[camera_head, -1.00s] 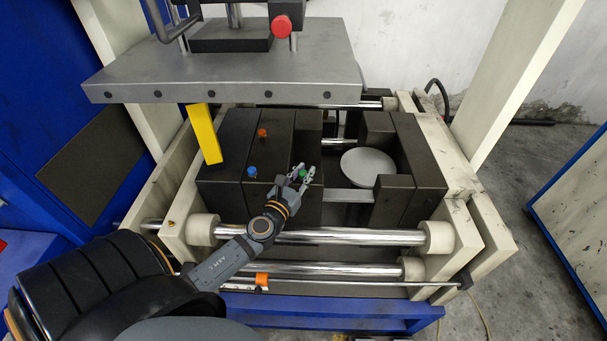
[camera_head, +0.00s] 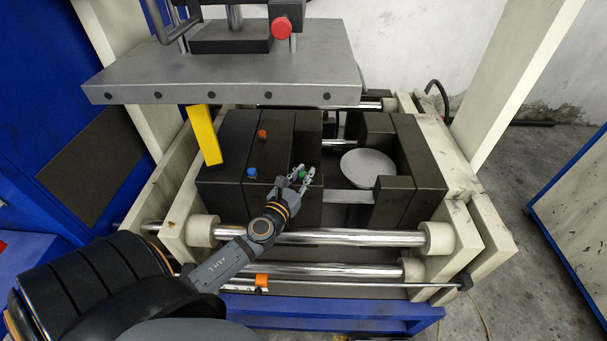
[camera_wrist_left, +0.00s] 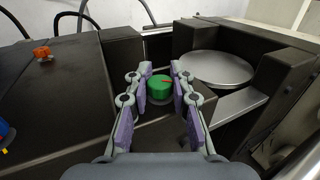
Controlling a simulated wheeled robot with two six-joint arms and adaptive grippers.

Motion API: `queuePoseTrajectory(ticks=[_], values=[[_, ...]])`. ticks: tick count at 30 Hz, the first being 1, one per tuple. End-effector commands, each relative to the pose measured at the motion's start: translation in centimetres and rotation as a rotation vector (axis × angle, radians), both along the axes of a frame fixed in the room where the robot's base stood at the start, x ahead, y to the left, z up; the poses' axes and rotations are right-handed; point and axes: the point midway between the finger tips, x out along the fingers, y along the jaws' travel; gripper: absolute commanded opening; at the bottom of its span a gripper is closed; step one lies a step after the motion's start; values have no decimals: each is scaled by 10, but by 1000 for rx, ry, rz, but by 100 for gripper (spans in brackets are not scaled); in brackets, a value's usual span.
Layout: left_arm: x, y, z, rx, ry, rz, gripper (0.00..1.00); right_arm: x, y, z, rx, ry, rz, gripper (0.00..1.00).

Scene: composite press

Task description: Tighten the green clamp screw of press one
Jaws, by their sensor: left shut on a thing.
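The green clamp screw (camera_head: 302,175) sits on top of a dark block of the press, near its front right corner. In the left wrist view it is a green knob (camera_wrist_left: 160,88) with a red mark on its top. My left gripper (camera_head: 301,174) reaches it from the front left. Its two purple-padded fingers (camera_wrist_left: 161,96) stand on either side of the green screw and are shut on it. My right gripper is in neither view.
A blue knob (camera_head: 252,172) and an orange knob (camera_head: 262,133) stand on the dark blocks to the left. A round grey disc (camera_head: 368,167) lies to the right. A grey plate (camera_head: 225,75) hangs over the back left. A yellow bar (camera_head: 205,135) stands below it.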

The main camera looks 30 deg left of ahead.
Motion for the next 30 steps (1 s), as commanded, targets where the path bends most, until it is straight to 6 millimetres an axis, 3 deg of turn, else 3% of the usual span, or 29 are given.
queuePoseTrajectory(ticks=[1,6,17,30], values=[[0,0,-1,0,1,1,23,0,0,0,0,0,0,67],[0,0,0,0,1,1,46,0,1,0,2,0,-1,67],[-6,0,-1,0,2,0,46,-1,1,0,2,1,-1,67],[-100,-12,-1,1,4,-2,46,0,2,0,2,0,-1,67]])
